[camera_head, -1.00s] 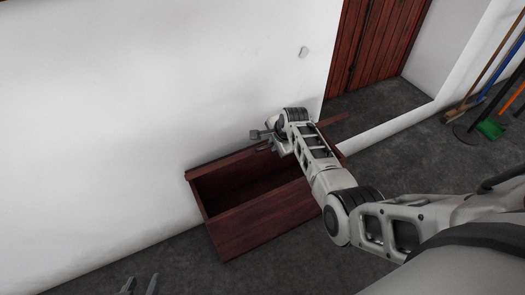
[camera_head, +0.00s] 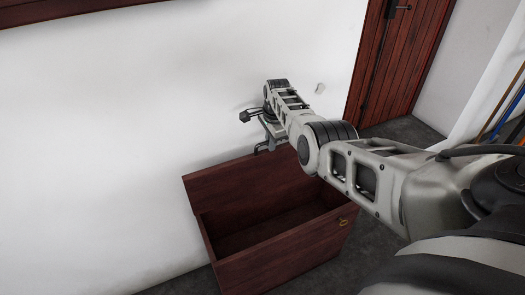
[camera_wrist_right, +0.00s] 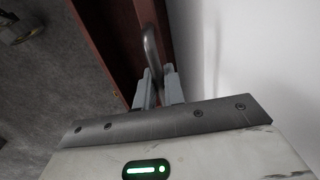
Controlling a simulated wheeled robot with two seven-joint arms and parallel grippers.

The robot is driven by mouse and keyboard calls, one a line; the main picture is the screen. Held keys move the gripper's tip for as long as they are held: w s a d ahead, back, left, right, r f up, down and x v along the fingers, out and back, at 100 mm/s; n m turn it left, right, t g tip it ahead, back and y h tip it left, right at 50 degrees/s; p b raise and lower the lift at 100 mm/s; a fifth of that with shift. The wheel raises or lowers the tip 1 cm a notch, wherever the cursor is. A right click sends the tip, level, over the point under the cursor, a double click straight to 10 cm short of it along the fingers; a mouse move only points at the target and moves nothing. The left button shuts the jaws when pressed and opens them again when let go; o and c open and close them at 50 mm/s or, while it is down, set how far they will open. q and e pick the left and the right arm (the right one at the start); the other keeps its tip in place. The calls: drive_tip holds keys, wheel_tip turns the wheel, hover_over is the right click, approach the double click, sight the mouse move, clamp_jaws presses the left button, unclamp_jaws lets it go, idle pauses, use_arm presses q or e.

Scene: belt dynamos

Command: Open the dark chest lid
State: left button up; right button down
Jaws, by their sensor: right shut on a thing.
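The dark red-brown wooden chest (camera_head: 275,268) stands on the floor against the white wall. Its lid (camera_head: 235,190) is raised and stands steeply at the back, so the hollow inside shows. My right gripper (camera_head: 262,147) is at the lid's upper edge, near the wall. In the right wrist view my right gripper's fingers (camera_wrist_right: 159,88) are shut on a curved metal handle (camera_wrist_right: 150,48) on the lid's edge. My right forearm hides the lid's right end. My left gripper is out of view.
The white wall (camera_head: 110,120) is close behind the lid and my right gripper. A red wooden door (camera_head: 405,60) and long-handled tools (camera_head: 505,110) are at the right. Grey floor (camera_head: 345,270) shows around the chest.

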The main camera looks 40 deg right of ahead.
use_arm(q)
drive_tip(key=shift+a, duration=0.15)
use_arm(e)
drive_tip(key=shift+w+d+r, duration=0.1)
drive_tip(key=shift+w, duration=0.35)
drive_tip(key=c, duration=1.6)
unclamp_jaws()
drive_tip(key=shift+c, duration=0.2)
drive_tip(key=shift+r+p, duration=0.35)
drive_tip(key=shift+r, duration=0.15)
use_arm(q)
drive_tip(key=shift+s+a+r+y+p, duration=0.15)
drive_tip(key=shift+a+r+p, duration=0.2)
drive_tip(key=shift+p, duration=0.6)
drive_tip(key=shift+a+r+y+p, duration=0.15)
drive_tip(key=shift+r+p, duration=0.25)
drive_tip(key=shift+p, duration=0.5)
use_arm(e)
wheel_tip(320, 180, up, 15)
drive_tip(key=s, duration=0.2)
drive_tip(key=shift+s+a+f, duration=0.15)
drive_tip(key=shift+s+a, duration=0.05)
drive_tip(key=shift+a, duration=0.05)
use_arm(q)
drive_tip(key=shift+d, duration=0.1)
